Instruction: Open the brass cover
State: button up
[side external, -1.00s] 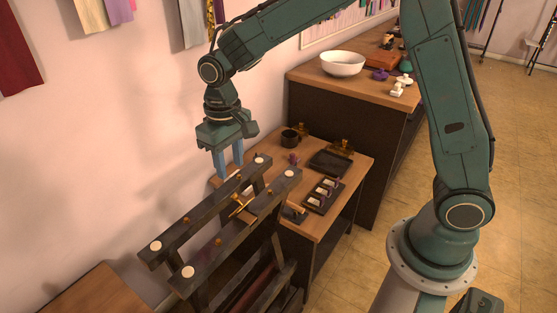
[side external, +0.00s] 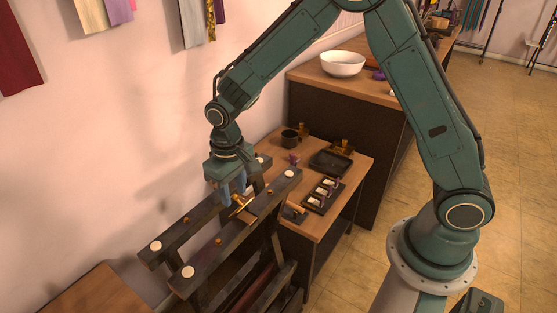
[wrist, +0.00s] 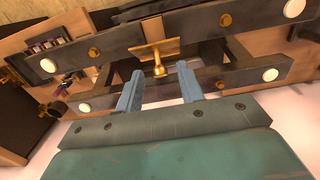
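The brass cover (side external: 243,209) is a flat gold plate with a knob-like handle, set at the dark wooden frame (side external: 210,255). In the wrist view the brass cover (wrist: 156,53) lies across the frame's far rail, its knob pointing toward me. My gripper (side external: 232,197) is down at the frame, close beside the cover. In the wrist view my gripper's blue fingers (wrist: 160,78) are apart, with the knob between and just beyond their tips. I cannot tell whether either finger touches it. Nothing is held.
The frame's two rails carry white discs (side external: 188,272) and small brass knobs (side external: 218,241). Behind stands a low wooden table (side external: 325,222) with a dark tray (side external: 330,163), a black mug (side external: 290,138) and small boxes. A white bowl (side external: 342,64) sits on the taller counter.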

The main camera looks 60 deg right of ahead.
grip_shut()
jog(key=shift+w, duration=0.1)
jog(key=shift+w+f+g, duration=0.2)
jog(key=shift+w+g, duration=0.45)
jog(key=shift+g, duration=0.65)
jog(key=shift+w+f+g, duration=0.2)
jog(key=shift+w+g, duration=0.2)
jog(key=shift+g, duration=0.35)
jog(key=shift+w+f+g, duration=0.15)
jog(key=shift+w+g, duration=0.25)
jog(key=shift+g, duration=0.35)
grip_release()
